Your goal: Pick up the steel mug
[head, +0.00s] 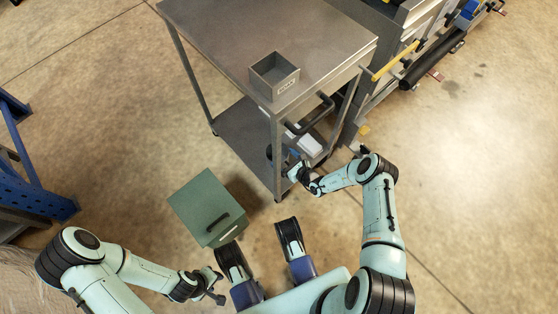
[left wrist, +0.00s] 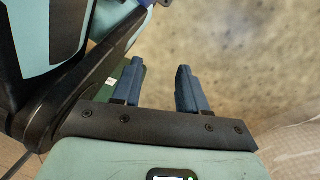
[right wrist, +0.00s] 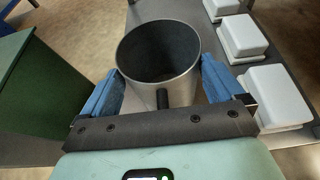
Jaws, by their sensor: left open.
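The steel mug (right wrist: 185,78) is a grey, open-topped cup. In the right wrist view it stands between the two blue fingers of my right gripper (right wrist: 161,72), its dark handle facing the palm. One finger is on each side of the mug; whether they press on it I cannot tell. In the head view the mug (head: 269,152) is a small dark shape on the cart's lower shelf, partly hidden by the cart leg, with my right gripper (head: 294,170) beside it. My left gripper (head: 216,286) is open and empty, low on the left; its spread fingers (left wrist: 158,85) show in the left wrist view.
The steel cart (head: 215,25) has a grey labelled bin (head: 287,85) on top. White boxes (right wrist: 280,95) sit right of the mug on the lower shelf (head: 235,125). A green box (head: 195,200) stands on the floor left of the cart. Open floor lies to the right.

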